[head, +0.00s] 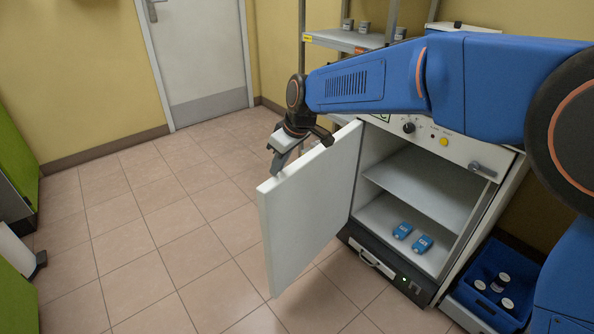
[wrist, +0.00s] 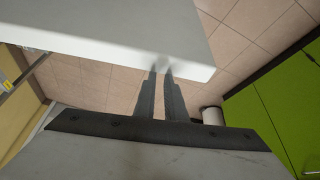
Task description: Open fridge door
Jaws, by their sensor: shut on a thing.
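The fridge door (head: 312,205) is a white panel. It stands swung wide open to the left of the fridge (head: 355,185), and the inside of the fridge shows. My gripper (head: 277,168) is at the top of the door's free outer edge. In the wrist view my gripper (wrist: 161,76) has its two dark fingers close together, with the tips against the edge of the door (wrist: 110,35). It is shut on the door there; the exact grip point at the tips is partly hidden. The fridge shelf (head: 425,185) is bare.
Two blue boxes (head: 402,230) lie on the fridge floor. A blue crate (head: 480,315) with several dark bottles stands at the lower right. A metal shelf rack (head: 345,40) is behind the fridge. The tiled floor left of the door is clear, up to green cabinets (head: 15,150).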

